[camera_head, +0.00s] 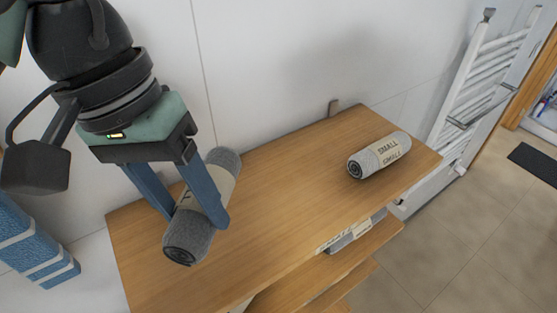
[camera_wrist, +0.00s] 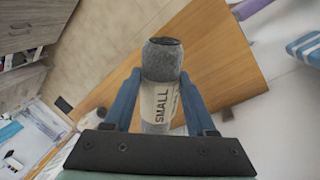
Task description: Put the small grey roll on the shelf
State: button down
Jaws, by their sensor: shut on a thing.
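My gripper (camera_head: 195,217) is shut on a small grey roll (camera_head: 187,244) with a pale paper band, over the left part of the wooden top shelf (camera_head: 275,195). The held roll lies slantwise between the blue fingers; I cannot tell whether it touches the wood. In the wrist view the same roll (camera_wrist: 161,60) sits between both fingers (camera_wrist: 160,85), and its band reads SMALL. A second grey roll (camera_head: 380,156), also banded SMALL, lies on its side near the right end of the top shelf.
Bare wood lies between the two rolls. A lower wooden shelf (camera_head: 370,250) with a partly hidden grey item (camera_head: 352,234) is below. A white wall (camera_head: 290,60) stands behind, with a white towel rack (camera_head: 480,80) at right. Blue striped towels (camera_head: 30,245) are at left.

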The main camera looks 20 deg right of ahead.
jog(key=shift+s+f, duration=0.15)
jog(key=shift+f, duration=0.1)
jog(key=x, duration=0.3)
jog(key=a+p+x, duration=0.1)
jog(key=x, duration=0.2)
jog(key=w+p+x, duration=0.1)
jog(key=x, duration=0.2)
jog(key=shift+a+f, duration=0.25)
jog(key=shift+a, duration=0.15)
jog(key=shift+f, duration=0.15)
jog(key=shift+c, duration=1.1)
grip_release()
jog(key=b+v, duration=0.2)
jog(key=v, duration=1)
